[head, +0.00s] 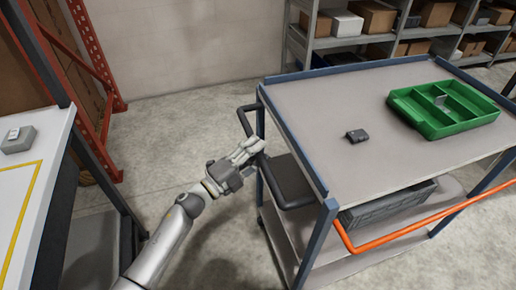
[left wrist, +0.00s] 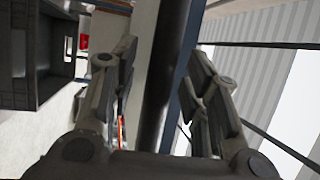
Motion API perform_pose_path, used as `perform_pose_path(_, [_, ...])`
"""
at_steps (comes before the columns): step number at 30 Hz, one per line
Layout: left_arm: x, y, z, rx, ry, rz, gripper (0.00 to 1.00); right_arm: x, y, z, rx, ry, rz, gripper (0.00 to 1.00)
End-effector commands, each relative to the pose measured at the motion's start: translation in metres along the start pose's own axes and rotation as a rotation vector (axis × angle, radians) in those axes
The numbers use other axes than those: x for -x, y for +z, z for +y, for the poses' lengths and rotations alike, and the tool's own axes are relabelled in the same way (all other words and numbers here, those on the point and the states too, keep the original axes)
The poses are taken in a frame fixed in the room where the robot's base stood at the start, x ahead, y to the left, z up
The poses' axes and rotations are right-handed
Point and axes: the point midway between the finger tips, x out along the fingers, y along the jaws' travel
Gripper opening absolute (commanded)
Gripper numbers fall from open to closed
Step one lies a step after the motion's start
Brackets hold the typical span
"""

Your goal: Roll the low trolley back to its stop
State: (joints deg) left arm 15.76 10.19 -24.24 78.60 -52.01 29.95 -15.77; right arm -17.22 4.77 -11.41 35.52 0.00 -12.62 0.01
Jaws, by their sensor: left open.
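The trolley (head: 330,110) has a grey top deck, blue frame posts and a lower shelf, and stands in the middle and right of the head view. A black push handle (head: 291,188) sticks out from its left end. My left gripper (head: 257,147) is at this handle and hides part of it. In the left wrist view my left gripper (left wrist: 160,85) is open, with a dark bar (left wrist: 161,75), likely the handle, running between its fingers. I cannot tell whether the fingers touch it. My right gripper is out of view. No stop is recognizable.
A green divided tray (head: 428,130) and a small dark box (head: 357,135) sit on the trolley top. A grey crate (head: 390,205) is below. An orange rail (head: 400,233) runs along the front. A white table (head: 25,165) stands left, shelving behind; floor between is clear.

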Motion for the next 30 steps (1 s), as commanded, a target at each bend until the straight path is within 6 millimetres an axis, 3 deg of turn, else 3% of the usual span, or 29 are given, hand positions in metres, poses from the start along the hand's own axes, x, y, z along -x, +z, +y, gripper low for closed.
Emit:
perform_pose_path(12, [-0.0095,-0.0001,0.0002,0.0,0.001,0.0,0.42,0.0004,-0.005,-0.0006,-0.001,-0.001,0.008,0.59])
perform_pose_path(22, [-0.0091,0.0,0.0004,0.001,0.001,-0.001,0.0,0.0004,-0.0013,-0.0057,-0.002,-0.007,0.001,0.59])
perform_pose_path(30, [-0.0088,0.0001,0.0007,0.001,0.001,-0.001,0.0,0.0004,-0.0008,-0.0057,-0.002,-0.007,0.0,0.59])
